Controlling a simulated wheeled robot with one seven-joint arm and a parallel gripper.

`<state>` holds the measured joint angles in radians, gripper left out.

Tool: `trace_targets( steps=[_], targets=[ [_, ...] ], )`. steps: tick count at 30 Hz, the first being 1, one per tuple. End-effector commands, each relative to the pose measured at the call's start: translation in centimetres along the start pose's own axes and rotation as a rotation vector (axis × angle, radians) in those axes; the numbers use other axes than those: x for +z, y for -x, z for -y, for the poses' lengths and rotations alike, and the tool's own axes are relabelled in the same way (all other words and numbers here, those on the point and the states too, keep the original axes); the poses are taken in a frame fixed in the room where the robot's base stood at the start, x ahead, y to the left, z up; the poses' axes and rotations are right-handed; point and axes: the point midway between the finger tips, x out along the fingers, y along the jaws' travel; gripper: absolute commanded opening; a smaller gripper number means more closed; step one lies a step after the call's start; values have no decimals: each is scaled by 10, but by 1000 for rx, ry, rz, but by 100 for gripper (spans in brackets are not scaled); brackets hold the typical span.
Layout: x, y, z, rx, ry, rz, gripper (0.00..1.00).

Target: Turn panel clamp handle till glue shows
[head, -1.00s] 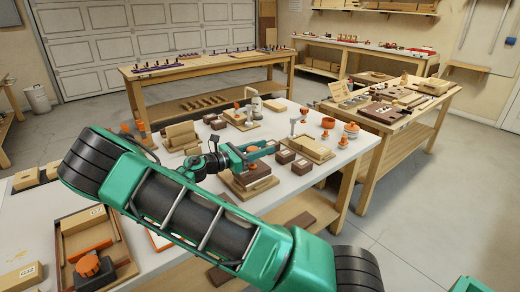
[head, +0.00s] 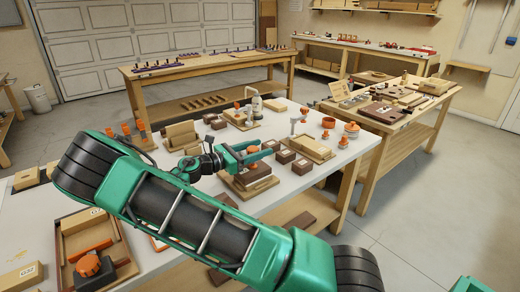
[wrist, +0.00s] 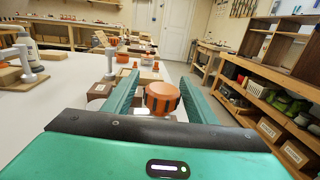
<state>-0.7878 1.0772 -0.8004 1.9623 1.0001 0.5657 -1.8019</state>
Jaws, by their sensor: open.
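An orange round handle with dark stripes (wrist: 162,98) sits between my teal fingers in the wrist view. It looks like the panel clamp handle. My gripper (wrist: 160,80) is open, with a finger on either side of the handle and a visible gap at the left. In the head view my gripper (head: 262,155) is over a wood-and-brown clamp assembly (head: 254,182) near the bench's right side. Orange shows by the fingers there. The panel joint and any glue are too small or hidden to make out.
Small dark blocks (head: 285,156) and a light wooden board (head: 312,149) lie right of the gripper. Orange-topped pieces (head: 328,122) stand behind. A tray (head: 70,225) with wood pieces lies at the front left. The white bench top (head: 215,188) has some bare patches.

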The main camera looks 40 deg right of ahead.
Motion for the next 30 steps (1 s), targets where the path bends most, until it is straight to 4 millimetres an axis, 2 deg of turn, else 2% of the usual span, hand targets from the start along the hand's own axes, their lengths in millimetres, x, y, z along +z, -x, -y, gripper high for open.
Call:
trace_targets(
  steps=[6, 13, 19, 30],
  targets=[
    [-1, 43, -1, 5, 0, 0, 52],
    [-1, 78, -2, 5, -1, 1, 52],
    [-1, 91, -2, 3, 0, 0, 52],
    [-1, 92, -2, 2, 0, 0, 52]
  ],
)
